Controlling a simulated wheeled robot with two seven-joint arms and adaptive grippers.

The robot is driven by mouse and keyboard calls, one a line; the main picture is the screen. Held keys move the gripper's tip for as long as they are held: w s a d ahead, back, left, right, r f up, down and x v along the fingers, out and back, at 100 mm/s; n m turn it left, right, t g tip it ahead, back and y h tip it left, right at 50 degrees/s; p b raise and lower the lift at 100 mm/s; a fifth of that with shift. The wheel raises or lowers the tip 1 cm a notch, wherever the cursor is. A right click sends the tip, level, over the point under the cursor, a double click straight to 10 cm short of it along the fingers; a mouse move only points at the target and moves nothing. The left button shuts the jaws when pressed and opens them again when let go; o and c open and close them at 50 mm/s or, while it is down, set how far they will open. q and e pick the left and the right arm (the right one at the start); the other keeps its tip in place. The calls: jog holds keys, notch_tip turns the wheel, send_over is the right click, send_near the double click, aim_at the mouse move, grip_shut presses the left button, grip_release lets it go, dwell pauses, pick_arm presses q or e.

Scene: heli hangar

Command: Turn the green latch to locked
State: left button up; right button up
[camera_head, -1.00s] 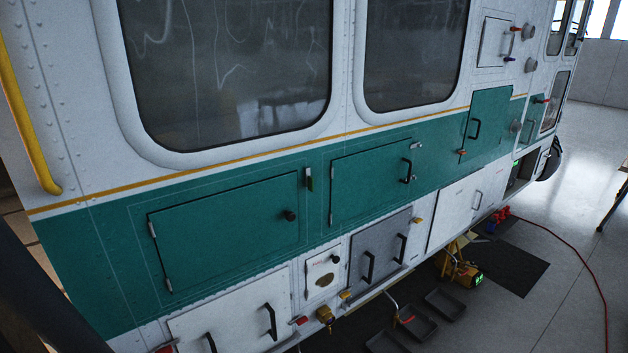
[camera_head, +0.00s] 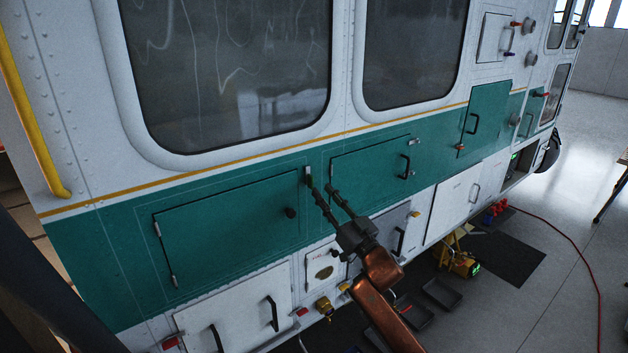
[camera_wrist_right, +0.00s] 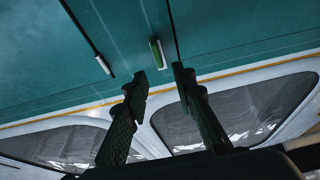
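The green latch (camera_head: 308,174) is a small upright bar on the helicopter's green side band, at the upper right corner of a large green door. In the right wrist view the latch (camera_wrist_right: 157,53) shows a green face with a pale edge, just beyond my fingertips. My right gripper (camera_head: 318,187) is open and empty, its two dark fingers apart, and one fingertip hides the latch's lower end in the head view. In the wrist view its fingertips (camera_wrist_right: 160,75) lie either side of the latch's line; contact cannot be told. My left gripper is not in view.
The large green door (camera_head: 230,232) has a black knob (camera_head: 290,213). A second green door (camera_head: 368,172) with a black handle (camera_head: 405,166) is to the right. White lower panels carry more handles. A yellow unit (camera_head: 460,264) and trays stand on the floor; open floor lies right.

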aim_at(313, 180)
jog(key=p+x, duration=0.1)
jog(key=x, duration=0.5)
grip_shut()
dwell(0.3)
